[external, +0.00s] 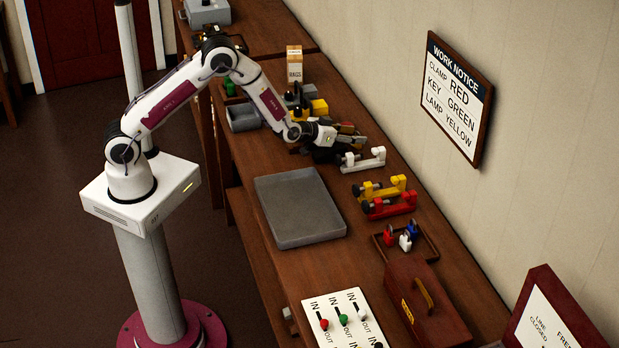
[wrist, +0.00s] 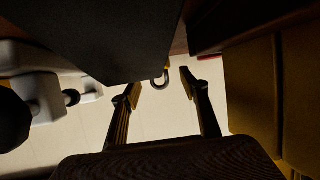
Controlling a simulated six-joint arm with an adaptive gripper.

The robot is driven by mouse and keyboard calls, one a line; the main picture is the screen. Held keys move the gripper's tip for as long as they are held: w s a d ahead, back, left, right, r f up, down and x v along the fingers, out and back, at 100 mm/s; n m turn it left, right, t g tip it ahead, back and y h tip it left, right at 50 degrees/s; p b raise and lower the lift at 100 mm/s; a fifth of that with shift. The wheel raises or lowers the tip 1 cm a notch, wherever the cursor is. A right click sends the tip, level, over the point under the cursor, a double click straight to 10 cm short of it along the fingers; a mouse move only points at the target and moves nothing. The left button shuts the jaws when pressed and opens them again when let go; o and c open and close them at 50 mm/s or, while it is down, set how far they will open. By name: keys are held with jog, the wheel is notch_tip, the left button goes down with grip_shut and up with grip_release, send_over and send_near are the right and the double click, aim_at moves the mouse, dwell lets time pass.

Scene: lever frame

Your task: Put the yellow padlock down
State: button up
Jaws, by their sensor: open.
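My gripper (wrist: 166,92) is open in the wrist view, its two dark fingers apart with pale wall showing between them. A grey shackle (wrist: 158,84) with a sliver of yellow (wrist: 167,65) shows near the gap between the fingertips; it looks like the yellow padlock. Most of its body is hidden behind a large dark shape at the top. I cannot tell whether it touches a finger. In the external view my gripper (external: 346,142) is low over the far part of the bench, and I cannot make out the padlock there.
A white clamp (external: 362,159) is close beside my gripper, with yellow (external: 380,188) and red (external: 390,205) clamps nearer the camera. A yellow block (external: 318,107) and a rags box (external: 294,64) stand behind. An empty grey tray (external: 300,207) lies on the bench.

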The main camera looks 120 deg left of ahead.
jog(key=shift+d+r, duration=0.1)
jog(key=shift+v, duration=5.95)
